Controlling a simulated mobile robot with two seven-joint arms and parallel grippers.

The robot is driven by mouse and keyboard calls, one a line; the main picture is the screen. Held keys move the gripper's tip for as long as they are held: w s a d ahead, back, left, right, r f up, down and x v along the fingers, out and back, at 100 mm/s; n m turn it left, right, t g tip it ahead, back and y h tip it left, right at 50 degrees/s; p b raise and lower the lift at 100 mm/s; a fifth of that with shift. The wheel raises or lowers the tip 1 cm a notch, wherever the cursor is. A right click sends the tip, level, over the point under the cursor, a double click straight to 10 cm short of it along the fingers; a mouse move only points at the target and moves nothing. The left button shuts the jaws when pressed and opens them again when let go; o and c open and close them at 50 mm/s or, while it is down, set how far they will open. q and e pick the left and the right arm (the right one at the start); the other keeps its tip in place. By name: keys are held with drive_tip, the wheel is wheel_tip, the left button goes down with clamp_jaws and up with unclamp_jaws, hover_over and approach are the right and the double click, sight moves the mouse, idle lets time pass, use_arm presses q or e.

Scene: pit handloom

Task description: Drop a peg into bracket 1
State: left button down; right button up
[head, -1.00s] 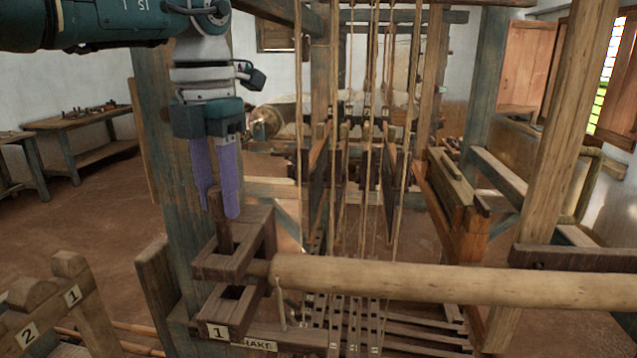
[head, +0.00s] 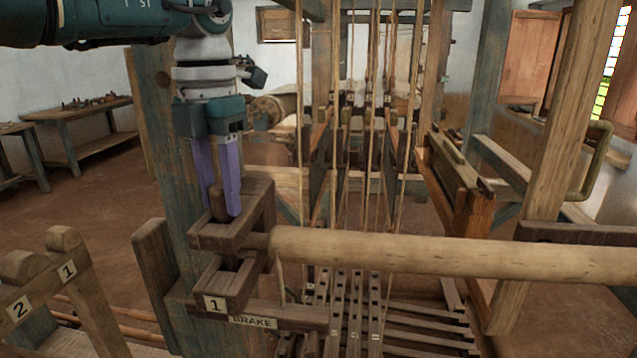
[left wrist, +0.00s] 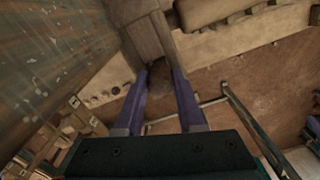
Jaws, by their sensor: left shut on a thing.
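Bracket 1 (head: 262,222) is a dark wooden frame with square openings, on the loom post at the end of the round beam; a "1" label (head: 215,304) is on its front. My left gripper (head: 221,208), with purple fingers, points down at its upper opening. It is shut on a dark brown peg (head: 218,197), which stands about upright. Only the peg's top shows; its lower part is hidden behind the bracket's front bar, so its depth cannot be told. The left wrist view shows the peg (left wrist: 158,76) end-on between the fingers. My right gripper is not in view.
The thick round beam (head: 430,255) runs right from the bracket, with a "BRAKE" label (head: 253,321) below. Hanging cords and treadles fill the middle. A wooden stand (head: 62,262) labelled 1 and 2 is at the lower left. Open floor lies at the left.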

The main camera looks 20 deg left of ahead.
use_arm(q)
drive_tip(key=shift+c, duration=2.2)
unclamp_jaws()
wheel_tip(320, 180, up, 9)
drive_tip(key=b, duration=0.3)
drive_tip(key=shift+f, duration=0.1)
drive_tip(key=shift+r, duration=0.6)
